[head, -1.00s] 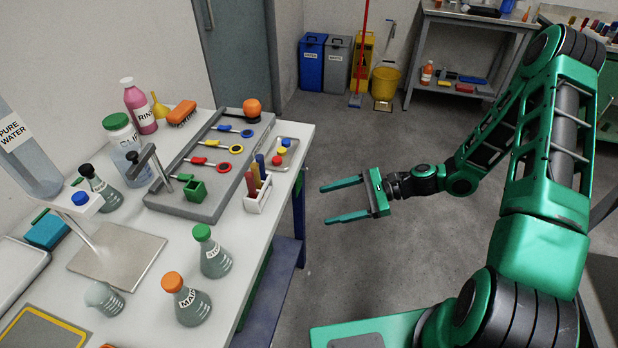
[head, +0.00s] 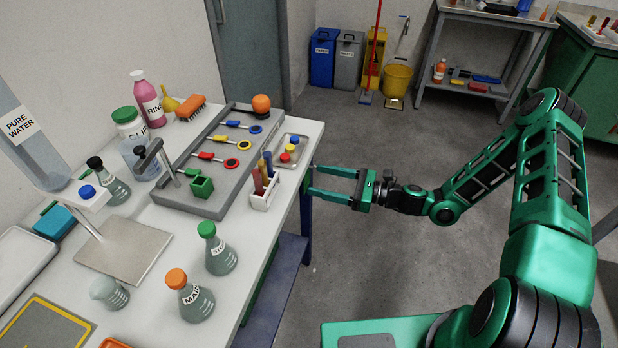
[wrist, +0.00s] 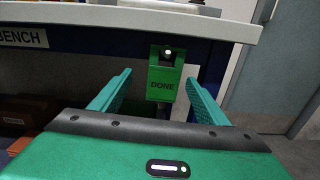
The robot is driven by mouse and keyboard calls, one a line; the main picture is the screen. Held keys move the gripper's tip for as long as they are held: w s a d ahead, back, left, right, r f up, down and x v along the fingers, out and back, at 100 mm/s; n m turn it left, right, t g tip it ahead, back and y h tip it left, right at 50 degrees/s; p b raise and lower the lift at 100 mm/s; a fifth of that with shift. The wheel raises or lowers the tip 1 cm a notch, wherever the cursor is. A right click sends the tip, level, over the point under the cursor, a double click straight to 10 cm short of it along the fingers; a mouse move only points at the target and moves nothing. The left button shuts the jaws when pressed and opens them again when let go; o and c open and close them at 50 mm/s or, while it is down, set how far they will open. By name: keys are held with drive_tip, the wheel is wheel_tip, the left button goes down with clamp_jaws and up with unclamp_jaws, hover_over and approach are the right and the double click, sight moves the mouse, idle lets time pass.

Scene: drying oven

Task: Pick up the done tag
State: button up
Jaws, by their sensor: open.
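The done tag (wrist: 164,76) is a green plate with the word DONE and a hole near its top. In the wrist view it hangs at the front side of the bench, just below the top's edge. My gripper (wrist: 162,84) is open, with one finger to each side of the tag in that view. The tag appears beyond the fingertips, and I cannot tell how far. In the head view my gripper (head: 310,182) points at the bench's right edge. The tag cannot be made out there.
The white bench top (head: 255,243) lies close above the fingers in the wrist view. It holds a grey rack (head: 190,205), a small tray (head: 296,141), a tube holder (head: 262,197) and flasks. The floor (head: 370,260) right of the bench is clear.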

sight(307, 174)
drive_tip(key=shift+w+r+x, duration=0.15)
drive_tip(key=shift+x, duration=1.2)
drive_tip(key=shift+w+r+x, duration=0.15)
drive_tip(key=shift+x, duration=1.25)
drive_tip(key=shift+d, duration=0.2)
drive_tip(key=shift+c, duration=0.4)
drive_tip(key=c, duration=1.1)
drive_tip(key=shift+r, duration=0.4)
drive_tip(key=v, duration=1.8)
drive_tip(key=shift+r, duration=0.4)
